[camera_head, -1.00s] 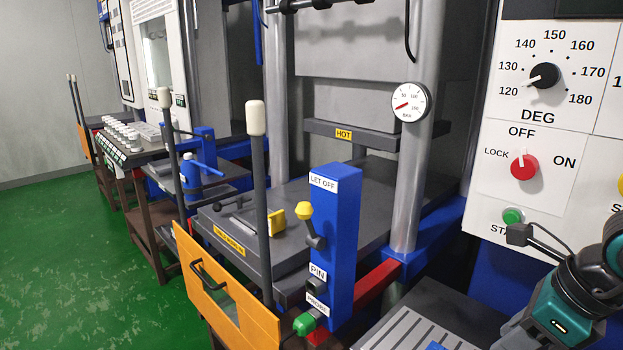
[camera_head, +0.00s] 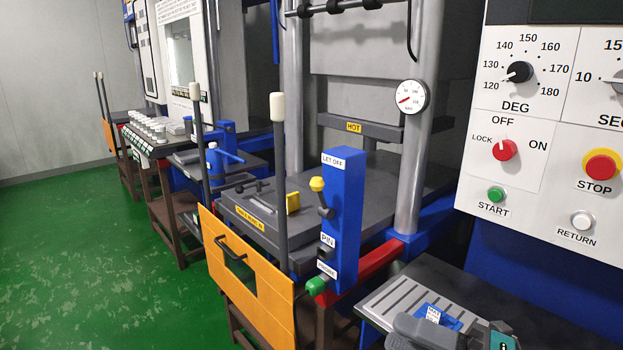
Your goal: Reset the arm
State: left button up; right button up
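My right arm shows only at the bottom edge of the head view, right of centre. A grey part of the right gripper (camera_head: 428,330) and a teal-and-dark section beside it are cut off by the frame. It is low in front of the grey slatted tray (camera_head: 385,301), near a small blue item with a white label (camera_head: 433,314). Its fingers cannot be made out, so I cannot tell whether it is open or shut. My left gripper is out of view.
The control panel (camera_head: 531,160) with dial, red knob and buttons stands at right. The press with its HOT plate (camera_head: 395,135), blue post (camera_head: 342,215) and orange front plate (camera_head: 245,290) fills the middle. Green floor (camera_head: 90,255) at left is clear.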

jog(key=w+d+f+m+t+h, duration=0.1)
jog(key=d+f+m+t+h, duration=0.25)
jog(key=f+m+h, duration=0.5)
jog(key=w+d+f+m+t+h, duration=0.1)
jog(key=d+f+m+t+h, duration=0.25)
jog(key=m, duration=0.85)
jog(key=s+a+f+m+g+h, duration=0.1)
jog(key=s+f+m, duration=0.3)
jog(key=f, duration=0.4)
jog(key=s+a+f+m+g+h, duration=0.1)
jog(key=s+f+m+g, duration=0.3)
jog(key=f, duration=0.4)
jog(key=shift+s+a+f+h, duration=0.15)
jog(key=shift+s+f+h, duration=0.1)
jog(key=shift+s+h, duration=0.55)
jog(key=shift+s, duration=0.1)
